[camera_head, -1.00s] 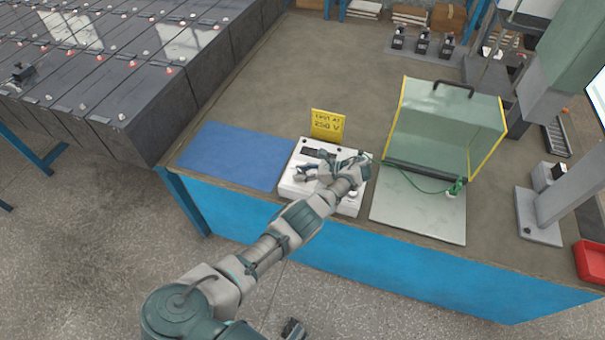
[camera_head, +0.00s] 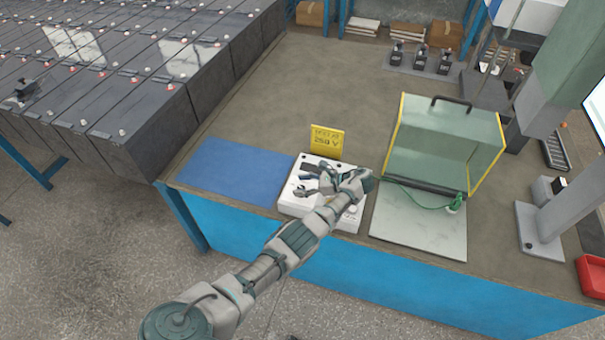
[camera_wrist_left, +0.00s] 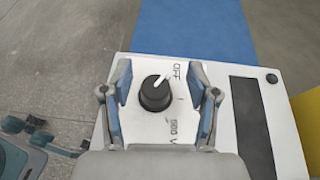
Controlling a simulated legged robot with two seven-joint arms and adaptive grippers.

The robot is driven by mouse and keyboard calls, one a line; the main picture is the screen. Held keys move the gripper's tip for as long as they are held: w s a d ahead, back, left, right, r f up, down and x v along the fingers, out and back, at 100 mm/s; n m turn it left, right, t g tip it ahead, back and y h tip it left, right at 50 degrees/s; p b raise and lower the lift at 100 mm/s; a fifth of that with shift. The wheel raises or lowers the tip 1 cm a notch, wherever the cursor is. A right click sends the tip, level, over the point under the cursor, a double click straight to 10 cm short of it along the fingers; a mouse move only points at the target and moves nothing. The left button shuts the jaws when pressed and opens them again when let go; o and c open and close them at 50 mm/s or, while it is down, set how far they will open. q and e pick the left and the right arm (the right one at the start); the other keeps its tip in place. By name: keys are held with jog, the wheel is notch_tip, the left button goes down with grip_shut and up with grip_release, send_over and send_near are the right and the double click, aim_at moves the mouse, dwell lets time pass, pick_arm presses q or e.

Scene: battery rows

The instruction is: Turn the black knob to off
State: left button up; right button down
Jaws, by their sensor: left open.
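The black knob (camera_wrist_left: 155,93) sits on the white box in the left wrist view. Its white mark points up and slightly right, toward the side with the OFF label (camera_wrist_left: 180,72). A 500 V label (camera_wrist_left: 173,130) is at the lower right of the knob. My left gripper (camera_wrist_left: 159,75) is open, with one blue-padded finger on each side of the knob and gaps between. In the head view my left gripper (camera_head: 308,180) is over the white box (camera_head: 290,206), where I cannot make out the knob clearly. My right gripper does not show.
A yellow 250 V sign (camera_head: 327,141) stands behind the box. A blue mat (camera_head: 232,170) lies left of it. A clear yellow-edged cover (camera_head: 445,140) and a pale plate (camera_head: 418,225) with a green cable are right. Battery rows (camera_head: 130,90) fill the left.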

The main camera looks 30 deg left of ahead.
aim_at(302, 187)
pick_arm(q)
notch_tip(302, 187, up, 8)
jog(key=shift+w+r, duration=0.1)
jog(key=shift+r, duration=0.05)
dwell(0.6)
